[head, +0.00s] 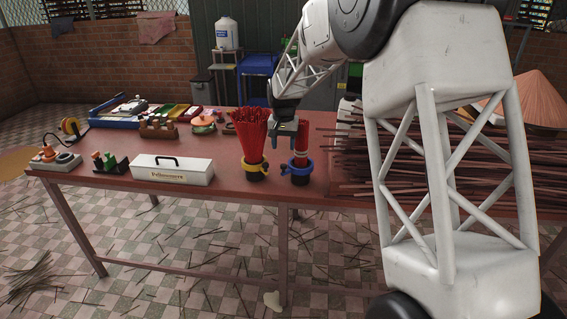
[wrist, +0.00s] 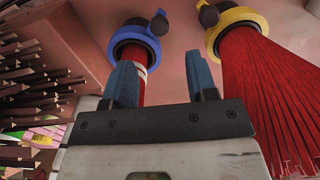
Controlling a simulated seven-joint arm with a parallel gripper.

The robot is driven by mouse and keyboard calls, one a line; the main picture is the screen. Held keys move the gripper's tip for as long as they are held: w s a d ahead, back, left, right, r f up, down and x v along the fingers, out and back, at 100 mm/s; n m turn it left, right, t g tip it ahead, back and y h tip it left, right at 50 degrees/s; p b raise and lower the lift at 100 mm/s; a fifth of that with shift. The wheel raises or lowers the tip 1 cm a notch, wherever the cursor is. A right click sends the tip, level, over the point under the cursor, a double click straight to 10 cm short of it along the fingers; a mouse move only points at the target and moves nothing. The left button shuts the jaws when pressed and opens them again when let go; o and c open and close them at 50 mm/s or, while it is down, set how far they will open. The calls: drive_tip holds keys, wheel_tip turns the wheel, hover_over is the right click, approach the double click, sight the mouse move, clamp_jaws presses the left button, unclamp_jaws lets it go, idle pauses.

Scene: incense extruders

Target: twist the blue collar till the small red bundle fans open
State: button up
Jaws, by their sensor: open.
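The blue collar (head: 297,170) sits around a dark base near the table's front edge, with a small knob on its left side. The small red bundle (head: 301,146) stands upright and narrow in it, with a pale band. My gripper (head: 287,128) is above the blue collar, close to the bundle, open and pointing down. In the wrist view, the blue collar (wrist: 138,36) lies beyond my fingertips (wrist: 161,60). The left finger covers part of the small red bundle (wrist: 137,53); the space between the fingers looks empty. I cannot tell whether the finger touches the bundle.
A yellow collar (head: 254,168) just left holds a larger red bundle (head: 248,128), fanned wide. A white box (head: 172,169) stands further left. A pile of dark sticks (head: 350,160) lies to the right. Trays and tools fill the back left of the table (head: 215,180).

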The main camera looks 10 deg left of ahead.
sight(284, 165)
drive_tip(key=shift+f, duration=0.15)
drive_tip(key=shift+f, duration=3.75)
clamp_jaws()
